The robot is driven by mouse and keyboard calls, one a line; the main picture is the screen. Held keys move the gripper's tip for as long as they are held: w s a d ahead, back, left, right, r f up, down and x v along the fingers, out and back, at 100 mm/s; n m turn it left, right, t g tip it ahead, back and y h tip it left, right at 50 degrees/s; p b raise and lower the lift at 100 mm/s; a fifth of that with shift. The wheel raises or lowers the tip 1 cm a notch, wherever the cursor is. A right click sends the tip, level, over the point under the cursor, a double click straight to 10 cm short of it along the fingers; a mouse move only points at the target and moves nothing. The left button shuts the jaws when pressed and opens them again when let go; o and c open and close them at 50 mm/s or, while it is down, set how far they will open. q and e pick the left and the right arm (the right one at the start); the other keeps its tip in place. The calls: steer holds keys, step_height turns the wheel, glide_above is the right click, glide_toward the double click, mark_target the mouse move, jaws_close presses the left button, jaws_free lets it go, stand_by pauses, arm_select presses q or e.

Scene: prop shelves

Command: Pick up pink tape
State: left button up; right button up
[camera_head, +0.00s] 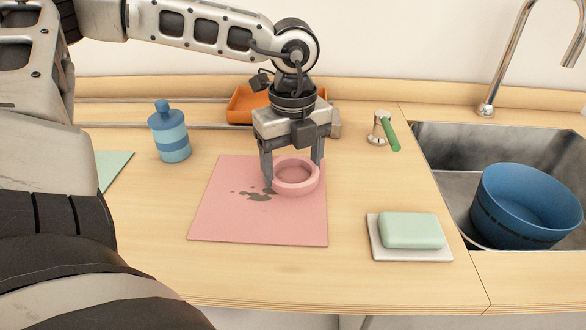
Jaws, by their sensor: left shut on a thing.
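The pink tape (295,188) is a thick ring at the upper right of a pink mat (230,222) on the wooden counter. My left gripper (292,172) points down over it, with one finger at its left side and the other at its right rear. The gripper is shut on the tape. The tape looks level and at or just above the mat; I cannot tell which. My right gripper is not in view.
A green block on a white dish (385,253) lies to the right. A blue bottle (170,135) stands at left, an orange tray (243,104) behind the gripper. A green-handled object (390,134) stands near the sink (455,150), which holds a blue bowl (525,205).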

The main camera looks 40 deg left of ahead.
arm_select(q)
steer(key=shift+r, duration=0.1)
step_height(320, 180, up, 18)
steer(key=p, duration=0.1)
